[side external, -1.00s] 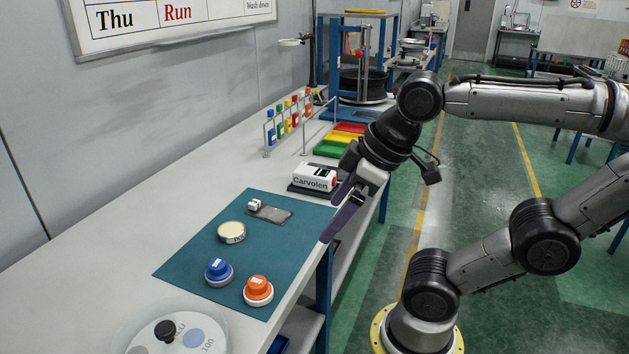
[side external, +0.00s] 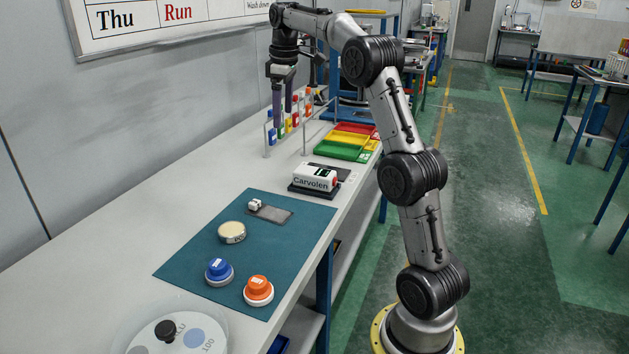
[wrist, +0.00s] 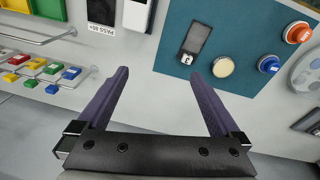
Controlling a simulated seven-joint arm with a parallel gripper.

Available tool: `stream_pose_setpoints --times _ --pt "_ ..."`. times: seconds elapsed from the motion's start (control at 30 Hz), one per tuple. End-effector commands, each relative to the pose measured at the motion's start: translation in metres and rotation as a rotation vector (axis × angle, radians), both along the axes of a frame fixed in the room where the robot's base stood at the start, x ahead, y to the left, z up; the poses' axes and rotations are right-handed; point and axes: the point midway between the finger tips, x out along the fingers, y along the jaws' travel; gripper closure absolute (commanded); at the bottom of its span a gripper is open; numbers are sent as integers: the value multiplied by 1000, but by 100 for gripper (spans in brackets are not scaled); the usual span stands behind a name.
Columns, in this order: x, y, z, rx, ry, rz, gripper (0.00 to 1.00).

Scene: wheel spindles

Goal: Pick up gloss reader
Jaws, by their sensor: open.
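The likely gloss reader is a white box-shaped device marked "Carvolen" (side external: 314,178), with a dark display and a red spot on its right end. It sits on a dark base on the bench, beyond the teal mat. Only part of it shows at the top edge of the wrist view (wrist: 138,15). My gripper (side external: 283,108) is open and points down near the rack of coloured bottles, back and left of the device. In the wrist view its two purple fingers (wrist: 160,75) are spread with nothing between them.
The teal mat (side external: 195,262) carries a grey plate with a small white block (side external: 268,212), a cream disc (side external: 232,232), and blue (side external: 219,270) and orange (side external: 258,289) knobs. The bottle rack (side external: 268,138) and coloured trays (side external: 345,146) stand behind. Bare bench lies left of the mat.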

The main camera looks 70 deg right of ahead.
Motion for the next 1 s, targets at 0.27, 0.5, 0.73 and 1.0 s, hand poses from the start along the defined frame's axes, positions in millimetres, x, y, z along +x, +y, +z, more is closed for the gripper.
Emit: stream_pose_setpoints --times 0.27,0.5,0.73,1.0 --pt "-18 -81 -81 76 93 -143 0" --pt "-25 -88 -108 83 100 -162 0" --pt "-25 -87 -151 83 100 -161 0" --pt "-25 -88 -172 82 97 -161 0"
